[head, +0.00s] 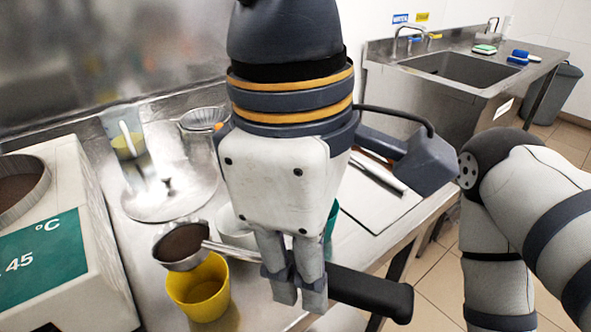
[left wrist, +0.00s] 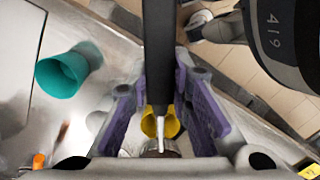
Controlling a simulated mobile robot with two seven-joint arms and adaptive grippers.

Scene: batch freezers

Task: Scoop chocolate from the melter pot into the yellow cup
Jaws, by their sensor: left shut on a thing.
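My left gripper (head: 300,285) points down and is shut on the black handle (head: 370,293) of a ladle. The ladle's metal bowl (head: 182,246) holds brown chocolate and sits level, above the back left rim of the yellow cup (head: 198,290). The cup stands upright on the steel counter. In the left wrist view the ladle handle (left wrist: 158,50) runs between the purple finger pads, with the yellow cup (left wrist: 170,123) beyond them. The melter pot (head: 18,195), with brown chocolate inside, is in the white machine at far left. My right gripper is out of view.
The white melter machine (head: 75,290) stands left of the cup. A white bowl (head: 237,230) and a teal cup (left wrist: 68,70) are close to my left gripper. A jug (head: 125,135) and a round metal plate (head: 170,190) stand behind. A sink (head: 445,68) is at the back right.

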